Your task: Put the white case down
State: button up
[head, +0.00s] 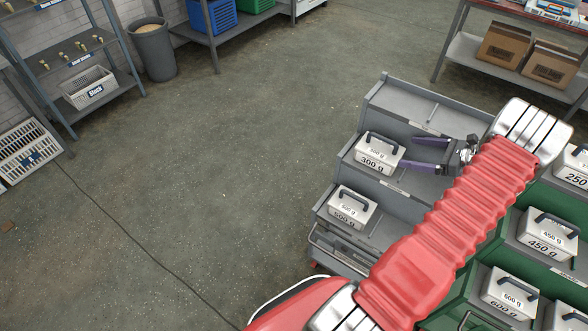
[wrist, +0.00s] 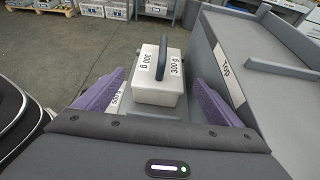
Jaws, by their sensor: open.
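The white case (head: 375,156) marked 300 g, with a dark handle, sits upright on a middle step of the grey stepped rack (head: 398,192). My gripper (head: 397,153) reaches in from the right, its purple fingers open beside the case. In the wrist view the same case (wrist: 160,84) stands between my open gripper (wrist: 159,78), with a gap visible on each side. The case appears to rest on the step, its handle upright. Its far base is hidden.
A 500 g case (head: 350,208) sits on the step below. The top step (head: 415,102) is empty. A green rack (head: 515,258) with several more cases stands at right. The floor (head: 200,170) at left is open, crossed by a dark cable.

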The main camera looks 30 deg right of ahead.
jog(key=w+a+r+n+g, duration=0.35)
jog(key=a+r, duration=0.25)
jog(key=a, duration=0.4)
jog(key=w+a+r+n+g, duration=0.2)
jog(key=w+a+r+n, duration=0.25)
jog(key=a, duration=0.45)
jog(key=w+a+r+n+g, duration=0.2)
jog(key=w+a+r+n, duration=0.25)
jog(key=a+r, duration=0.4)
jog(key=s+a+r+n+g+h, duration=0.1)
jog(key=s+a+n, duration=0.15)
jog(key=a, duration=0.25)
jog(key=s+a+r+n, duration=0.1)
jog(key=a+r+n, duration=0.15)
jog(key=a, duration=0.25)
jog(key=s+a+n+g+h, duration=0.1)
jog(key=a+n, duration=0.2)
jog(key=a, duration=0.2)
jog(key=s+a+r+n+t+h, duration=0.3)
jog(key=s+a+n, duration=0.7)
jog(key=s+a, duration=0.1)
jog(key=shift+s+a+n, duration=0.35)
jog(key=shift+a, duration=0.25)
